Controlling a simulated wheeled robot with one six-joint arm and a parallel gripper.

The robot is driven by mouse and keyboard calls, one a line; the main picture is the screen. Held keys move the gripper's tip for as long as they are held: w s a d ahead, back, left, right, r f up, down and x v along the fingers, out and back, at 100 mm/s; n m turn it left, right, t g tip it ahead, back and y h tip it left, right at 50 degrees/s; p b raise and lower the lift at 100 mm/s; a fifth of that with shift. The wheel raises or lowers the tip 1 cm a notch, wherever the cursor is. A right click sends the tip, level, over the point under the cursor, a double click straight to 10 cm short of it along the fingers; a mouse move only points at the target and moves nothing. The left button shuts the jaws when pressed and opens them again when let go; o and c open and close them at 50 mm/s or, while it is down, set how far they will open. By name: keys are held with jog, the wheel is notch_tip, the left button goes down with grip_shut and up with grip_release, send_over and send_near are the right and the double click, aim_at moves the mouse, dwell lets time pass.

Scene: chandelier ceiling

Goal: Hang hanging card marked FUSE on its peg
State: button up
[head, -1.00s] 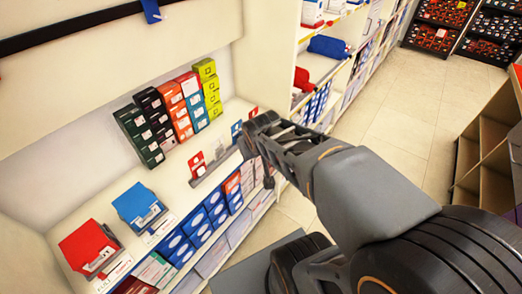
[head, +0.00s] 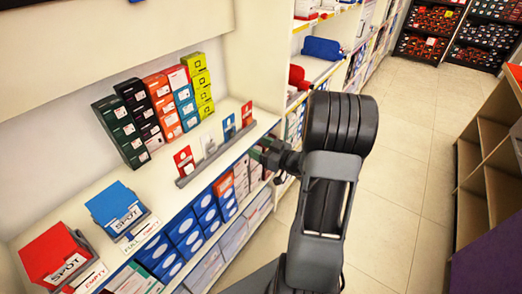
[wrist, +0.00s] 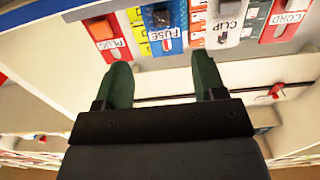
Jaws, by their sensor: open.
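The FUSE card (wrist: 167,22) is blue with a dark top part, standing among other cards in the wrist view. It matches the blue card (head: 229,127) in the grey holder on the shelf in the head view. My gripper (wrist: 163,80) is open and empty, its two dark green fingers spread, with the FUSE card beyond the gap between them. In the head view my gripper (head: 266,153) is in front of the shelf edge, right of the holder. A dark rail (wrist: 190,96) crosses the wrist view; the peg for FUSE cannot be made out.
The PLUG card (wrist: 105,30), CLIP card (wrist: 226,25) and CORD card (wrist: 284,20) stand beside FUSE. A small red thing (wrist: 276,91) is at the rail. Stacked colored boxes (head: 158,105) stand behind the cards. Floor (head: 420,130) to the right is clear.

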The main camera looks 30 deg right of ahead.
aim_at(234, 135)
jog(key=b+x, duration=0.1)
jog(key=x, duration=0.7)
jog(key=shift+w+a, duration=0.2)
jog(key=shift+x, duration=1.45)
jog(key=shift+w+r, duration=0.1)
jog(key=shift+r, duration=0.05)
jog(key=shift+w+a, duration=0.15)
jog(key=shift+c, duration=1.3)
jog(key=shift+r+p, duration=1.5)
jog(key=shift+r, duration=0.7)
jog(key=r+p+v, duration=0.1)
jog(key=p+v, duration=0.1)
jog(key=v, duration=0.8)
jog(key=shift+r, duration=0.15)
